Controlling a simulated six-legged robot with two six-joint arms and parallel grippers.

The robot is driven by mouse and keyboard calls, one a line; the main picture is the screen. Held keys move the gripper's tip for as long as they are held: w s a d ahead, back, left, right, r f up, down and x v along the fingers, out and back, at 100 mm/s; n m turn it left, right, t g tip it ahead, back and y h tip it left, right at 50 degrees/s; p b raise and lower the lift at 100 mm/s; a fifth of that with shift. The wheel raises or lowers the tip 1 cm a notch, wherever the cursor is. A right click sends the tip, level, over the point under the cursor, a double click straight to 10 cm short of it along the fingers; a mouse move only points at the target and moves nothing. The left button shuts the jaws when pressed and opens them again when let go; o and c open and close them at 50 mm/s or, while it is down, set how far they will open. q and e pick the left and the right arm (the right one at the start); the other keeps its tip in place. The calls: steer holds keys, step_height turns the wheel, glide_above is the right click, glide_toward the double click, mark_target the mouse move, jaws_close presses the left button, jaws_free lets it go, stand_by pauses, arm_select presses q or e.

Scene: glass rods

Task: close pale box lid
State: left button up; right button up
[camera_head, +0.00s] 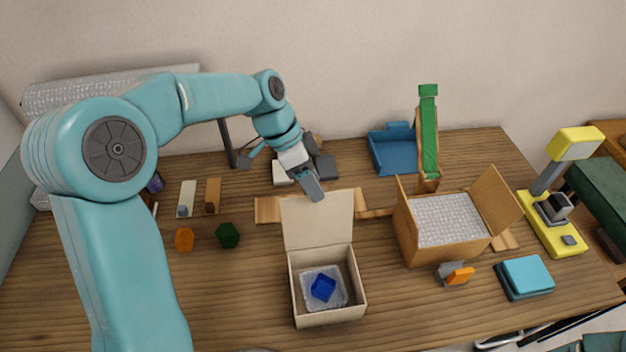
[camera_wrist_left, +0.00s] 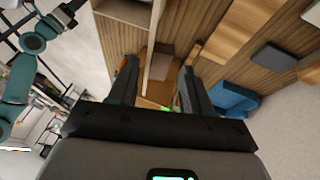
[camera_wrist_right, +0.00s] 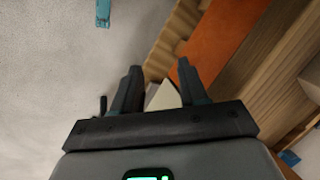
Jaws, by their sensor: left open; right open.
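The pale box (camera_head: 328,315) stands on the wooden table, front centre in the head view. Its lid (camera_head: 317,221) is raised and tilts back from the rear edge, so the box is open. Inside, a blue block (camera_head: 323,287) sits on clear wrapping. My left gripper (camera_head: 316,194) is just behind the lid's top edge; whether it touches the lid I cannot tell. Its fingers are apart and empty in the left wrist view (camera_wrist_left: 158,82). My right gripper (camera_wrist_right: 155,88) shows only in its own wrist view, with its fingers apart.
A brown carton (camera_head: 408,238) with wrapping stands right of the pale box. Behind are a blue tray (camera_head: 390,152) and a green-topped upright piece (camera_head: 428,130). A yellow device (camera_head: 565,238) stands far right. Orange (camera_head: 184,240) and green (camera_head: 228,235) pieces lie left.

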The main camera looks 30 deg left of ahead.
arm_select(q)
steer(key=shift+d+f, duration=0.1)
steer(key=shift+f, duration=0.2)
steer(key=shift+s, duration=0.15)
jaws_close()
steer(key=shift+d+b, duration=0.1)
steer(key=shift+b, duration=0.2)
stand_by(0.3)
